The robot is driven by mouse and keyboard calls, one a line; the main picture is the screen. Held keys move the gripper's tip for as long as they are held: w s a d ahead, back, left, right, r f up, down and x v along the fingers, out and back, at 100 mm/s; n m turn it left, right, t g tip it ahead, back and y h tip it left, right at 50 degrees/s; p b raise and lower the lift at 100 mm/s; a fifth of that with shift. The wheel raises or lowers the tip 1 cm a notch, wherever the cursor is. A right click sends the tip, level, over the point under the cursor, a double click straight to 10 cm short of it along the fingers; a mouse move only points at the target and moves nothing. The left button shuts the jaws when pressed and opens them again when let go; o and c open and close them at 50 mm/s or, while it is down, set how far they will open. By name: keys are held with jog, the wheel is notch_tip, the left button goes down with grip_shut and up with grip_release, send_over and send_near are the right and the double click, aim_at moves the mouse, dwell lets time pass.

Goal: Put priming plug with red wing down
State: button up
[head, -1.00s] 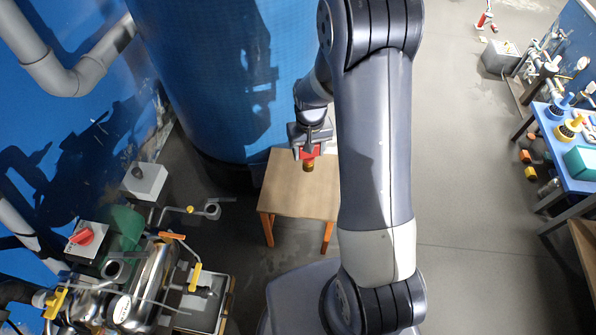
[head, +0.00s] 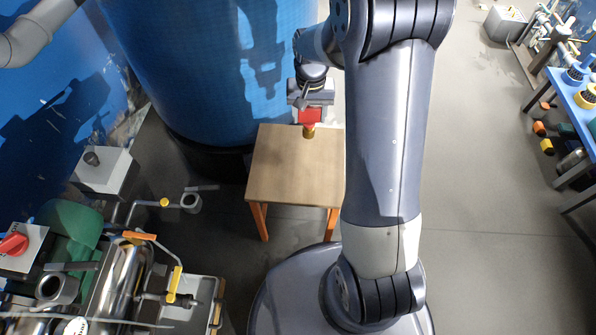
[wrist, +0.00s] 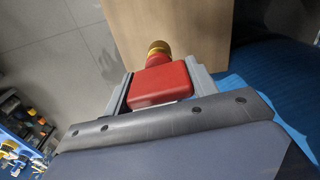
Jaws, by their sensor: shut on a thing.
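The priming plug (head: 311,116) has a red wing and a brass-coloured end. My gripper (head: 311,108) is shut on its red wing, with the brass end pointing down. In the wrist view the plug (wrist: 160,82) sits between the two grey fingers of my gripper (wrist: 160,88), its brass end outermost. The small wooden table (head: 290,175) with orange legs is below; in the head view the plug overlaps its far part. I cannot tell whether the brass end touches the tabletop.
The wooden tabletop is bare. A large blue tank (head: 205,75) stands right behind it. Metal pipework with yellow handles (head: 174,284) and a grey box (head: 102,170) are at left. A blue bench (head: 575,108) with parts stands at right; open floor lies between.

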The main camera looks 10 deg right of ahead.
aim_at(309, 124)
jog(key=shift+m, duration=0.5)
jog(key=shift+w+d+f+b, duration=0.1)
jog(key=shift+w+f+b, duration=0.05)
jog(key=shift+f+b, duration=1.2)
jog(key=shift+w+f+b, duration=0.1)
jog(key=shift+f+b, duration=0.9)
jog(key=shift+b, duration=0.65)
notch_tip(309, 124, down, 10)
jog(key=b, duration=0.3)
jog(key=shift+r+b, duration=0.2)
jog(key=shift+b, duration=0.1)
jog(key=shift+f, duration=0.2)
jog(key=o, duration=1.1)
notch_tip(309, 124, up, 12)
jog(key=p, duration=0.4)
jog(key=shift+r+p, duration=0.2)
jog(key=shift+p, duration=0.15)
